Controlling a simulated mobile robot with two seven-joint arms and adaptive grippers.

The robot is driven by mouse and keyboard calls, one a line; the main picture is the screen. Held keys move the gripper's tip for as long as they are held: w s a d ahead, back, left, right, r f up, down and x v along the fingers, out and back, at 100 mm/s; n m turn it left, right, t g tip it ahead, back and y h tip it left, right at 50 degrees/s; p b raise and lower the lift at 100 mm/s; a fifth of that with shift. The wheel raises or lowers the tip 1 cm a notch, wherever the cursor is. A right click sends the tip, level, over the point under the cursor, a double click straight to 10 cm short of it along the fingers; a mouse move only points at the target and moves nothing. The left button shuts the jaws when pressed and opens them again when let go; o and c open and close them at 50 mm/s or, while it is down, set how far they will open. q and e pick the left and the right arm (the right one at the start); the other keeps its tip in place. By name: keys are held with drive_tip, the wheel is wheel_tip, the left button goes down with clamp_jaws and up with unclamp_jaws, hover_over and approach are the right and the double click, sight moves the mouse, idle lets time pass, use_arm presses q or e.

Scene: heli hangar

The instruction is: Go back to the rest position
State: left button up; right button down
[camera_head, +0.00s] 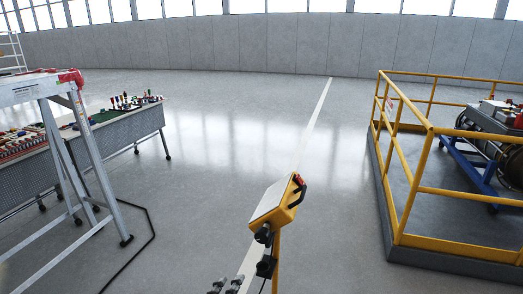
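Two small dark grey pieces (227,284) stick up at the bottom edge, left of the yellow post. They look like the fingertips of my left gripper, with a narrow gap between them. The rest of that gripper is cut off by the frame, so how far it is open is unclear. Nothing shows between the pieces. My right gripper is not in view. A yellow control box (277,204) with a grey top face, black handle and red button stands on a yellow post just ahead, close to the dark pieces.
A stepladder (84,150) and a long workbench (120,128) with tools stand at left. A black floor hose or frame (149,222) lies beside them. A yellow-railed platform (391,222) with machinery (490,135) is at right. The middle floor is clear to the far wall.

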use_arm(q)
drive_tip(key=s+a+f+n+g+y+p, duration=0.1)
drive_tip(key=s+a+f+n, duration=0.3)
drive_tip(key=s, duration=0.7)
drive_tip(key=s+a+f+n+g+y+p, duration=0.1)
drive_tip(key=s+a+f+n+g, duration=0.2)
drive_tip(key=s, duration=0.8)
drive_tip(key=s+a+f+n+g+y+p, duration=0.1)
drive_tip(key=s+a+f+n, duration=0.4)
drive_tip(key=s, duration=0.7)
wheel_tip(320, 180, down, 2)
drive_tip(key=n+g+p, duration=0.1)
drive_tip(key=n, duration=0.2)
drive_tip(key=shift+a+f+n+y, duration=0.2)
drive_tip(key=shift+n+y, duration=0.1)
drive_tip(key=shift+n, duration=0.1)
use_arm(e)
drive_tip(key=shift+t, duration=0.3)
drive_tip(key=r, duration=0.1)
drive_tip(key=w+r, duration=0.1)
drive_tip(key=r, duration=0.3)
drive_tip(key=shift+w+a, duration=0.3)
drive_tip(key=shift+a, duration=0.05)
use_arm(q)
drive_tip(key=shift+w, duration=0.1)
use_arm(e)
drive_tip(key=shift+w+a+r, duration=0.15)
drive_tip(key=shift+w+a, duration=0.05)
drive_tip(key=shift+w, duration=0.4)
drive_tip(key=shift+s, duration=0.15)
